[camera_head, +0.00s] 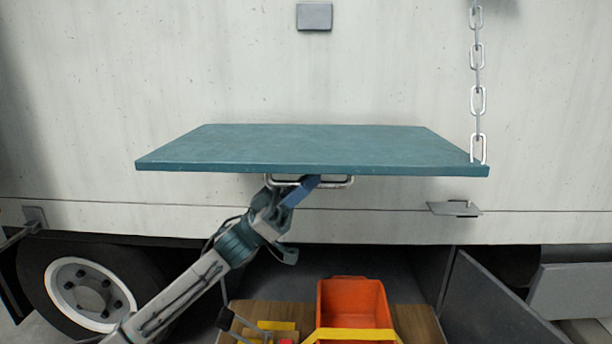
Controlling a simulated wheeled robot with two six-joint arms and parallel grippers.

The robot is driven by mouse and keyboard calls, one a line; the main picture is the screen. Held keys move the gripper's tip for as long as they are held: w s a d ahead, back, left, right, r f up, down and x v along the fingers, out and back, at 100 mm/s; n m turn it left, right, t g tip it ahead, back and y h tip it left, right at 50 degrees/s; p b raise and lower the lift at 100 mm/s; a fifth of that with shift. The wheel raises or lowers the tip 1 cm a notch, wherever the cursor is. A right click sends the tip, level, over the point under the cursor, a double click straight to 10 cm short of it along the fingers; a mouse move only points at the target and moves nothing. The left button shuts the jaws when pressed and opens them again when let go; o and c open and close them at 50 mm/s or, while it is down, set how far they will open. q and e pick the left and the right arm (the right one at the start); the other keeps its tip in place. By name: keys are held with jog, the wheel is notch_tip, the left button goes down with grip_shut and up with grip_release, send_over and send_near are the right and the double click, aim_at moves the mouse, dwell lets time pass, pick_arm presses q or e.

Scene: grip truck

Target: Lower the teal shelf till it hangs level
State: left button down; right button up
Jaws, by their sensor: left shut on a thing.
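The teal shelf (310,145) stands out from the pale truck side and looks about level, its top face in view. A chain (478,100) runs up from its right front corner and looks taut. A metal handle (338,182) hangs under the front edge. My left gripper (292,184) is below the shelf, shut on the left part of this handle. The fingers partly hide the handle there. My right gripper is not in view.
Below are an orange bin (354,304) and a wooden surface (415,322) with yellow pieces. A wheel (88,290) is at lower left. A small metal plate (454,209) juts out right of the handle. A grey block (314,16) is on the wall above.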

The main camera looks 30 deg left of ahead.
pick_arm(q)
jog(key=shift+f, duration=0.2)
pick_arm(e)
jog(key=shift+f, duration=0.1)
pick_arm(q)
jog(key=c, duration=1.5)
grip_release()
jog(key=shift+o, duration=0.2)
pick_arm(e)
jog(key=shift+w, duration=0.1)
pick_arm(q)
jog(key=shift+a+f, duration=0.15)
jog(key=shift+f, duration=0.1)
jog(key=v, duration=1)
jog(key=shift+b, duration=0.3)
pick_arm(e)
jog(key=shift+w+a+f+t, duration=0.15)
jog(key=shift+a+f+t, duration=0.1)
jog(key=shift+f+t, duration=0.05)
